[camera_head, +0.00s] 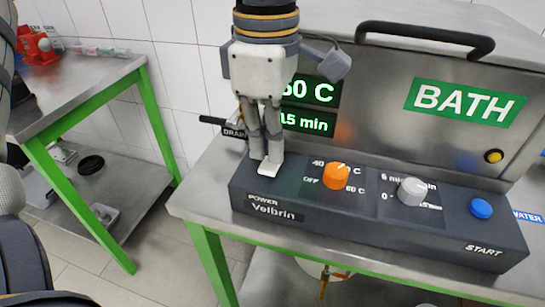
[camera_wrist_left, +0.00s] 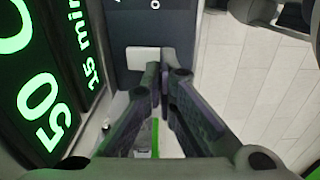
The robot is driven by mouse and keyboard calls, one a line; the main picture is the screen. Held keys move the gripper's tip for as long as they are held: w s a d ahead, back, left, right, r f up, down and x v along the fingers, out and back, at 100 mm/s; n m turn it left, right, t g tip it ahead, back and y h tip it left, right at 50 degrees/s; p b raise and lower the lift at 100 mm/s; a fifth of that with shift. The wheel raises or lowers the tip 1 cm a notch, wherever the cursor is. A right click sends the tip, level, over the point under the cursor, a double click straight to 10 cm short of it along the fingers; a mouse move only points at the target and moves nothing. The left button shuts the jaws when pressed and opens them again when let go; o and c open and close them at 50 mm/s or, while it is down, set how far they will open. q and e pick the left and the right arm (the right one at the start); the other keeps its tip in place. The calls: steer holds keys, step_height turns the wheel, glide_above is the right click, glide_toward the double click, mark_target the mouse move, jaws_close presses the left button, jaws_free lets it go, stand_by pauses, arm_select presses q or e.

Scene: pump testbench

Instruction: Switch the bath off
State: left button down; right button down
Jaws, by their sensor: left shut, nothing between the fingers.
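The bath (camera_head: 400,110) is a steel unit with a green BATH sign. Its displays (camera_head: 307,92) are lit green and read 50 C and 15 min; they also show in the left wrist view (camera_wrist_left: 50,105). My left gripper (camera_head: 265,163) is shut and empty, pointing down at the panel's left end, just above the POWER label (camera_head: 263,199). In the left wrist view, a plain white rectangle (camera_wrist_left: 147,58) lies on the dark panel beyond the shut fingertips (camera_wrist_left: 160,75). I cannot tell whether the fingers touch it. My right gripper is not in view.
The dark panel (camera_head: 330,222) also carries an orange temperature knob (camera_head: 336,176), a grey time knob (camera_head: 411,190) and a blue START button (camera_head: 481,208). A black DRAIN handle (camera_head: 213,120) sticks out at left. A green-legged side table (camera_head: 80,85) stands further left.

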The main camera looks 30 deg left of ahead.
mark_target(268, 167)
arm_select(q)
steer(key=shift+f, duration=1.15)
stand_by(0.8)
steer(key=shift+r, duration=3.55)
